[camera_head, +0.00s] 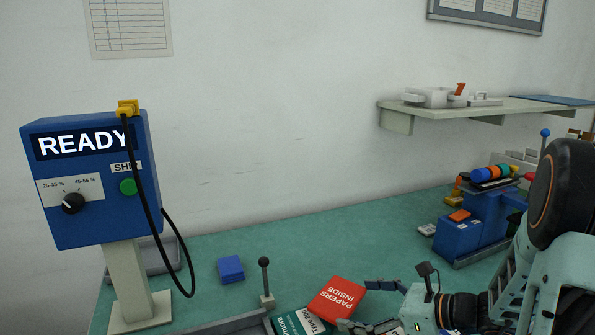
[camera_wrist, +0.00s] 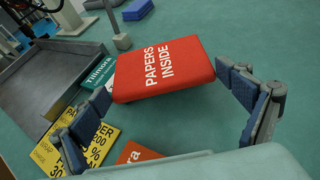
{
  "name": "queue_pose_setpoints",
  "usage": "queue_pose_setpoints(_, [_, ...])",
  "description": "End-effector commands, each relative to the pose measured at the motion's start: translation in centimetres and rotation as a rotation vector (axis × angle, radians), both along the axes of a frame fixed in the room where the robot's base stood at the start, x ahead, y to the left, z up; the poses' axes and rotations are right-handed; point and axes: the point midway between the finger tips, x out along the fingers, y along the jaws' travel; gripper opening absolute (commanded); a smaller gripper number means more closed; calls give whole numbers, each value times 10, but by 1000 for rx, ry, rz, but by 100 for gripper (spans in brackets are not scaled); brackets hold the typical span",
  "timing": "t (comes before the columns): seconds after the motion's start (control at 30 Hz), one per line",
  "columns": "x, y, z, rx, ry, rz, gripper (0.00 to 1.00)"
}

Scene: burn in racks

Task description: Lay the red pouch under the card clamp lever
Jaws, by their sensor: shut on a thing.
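The red pouch (camera_head: 338,299), printed "PAPERS INSIDE", is at the front middle of the bench. It also shows between the fingers in the wrist view (camera_wrist: 165,68). My gripper (camera_head: 365,305) is shut on the red pouch; its padded fingers (camera_wrist: 168,98) stand at the pouch's two sides. An upright lever with a dark ball knob (camera_head: 264,263) stands on a small base just left of the pouch. Another lever with a blue knob (camera_head: 545,133) is on the blue machine at right. I cannot tell which is the card clamp lever.
A grey tray (camera_wrist: 42,70) lies left of the pouch, with a green packet (camera_wrist: 100,73) and yellow packets (camera_wrist: 102,140) close by. A blue block (camera_head: 230,268) lies behind. A blue control box (camera_head: 95,180) reads READY.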

Motion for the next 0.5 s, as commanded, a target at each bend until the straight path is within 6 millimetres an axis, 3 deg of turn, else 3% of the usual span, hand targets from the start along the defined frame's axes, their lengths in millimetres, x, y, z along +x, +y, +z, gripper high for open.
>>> queue_pose_setpoints(0.5, [1, -2, 61, 1, 1, -5, 70])
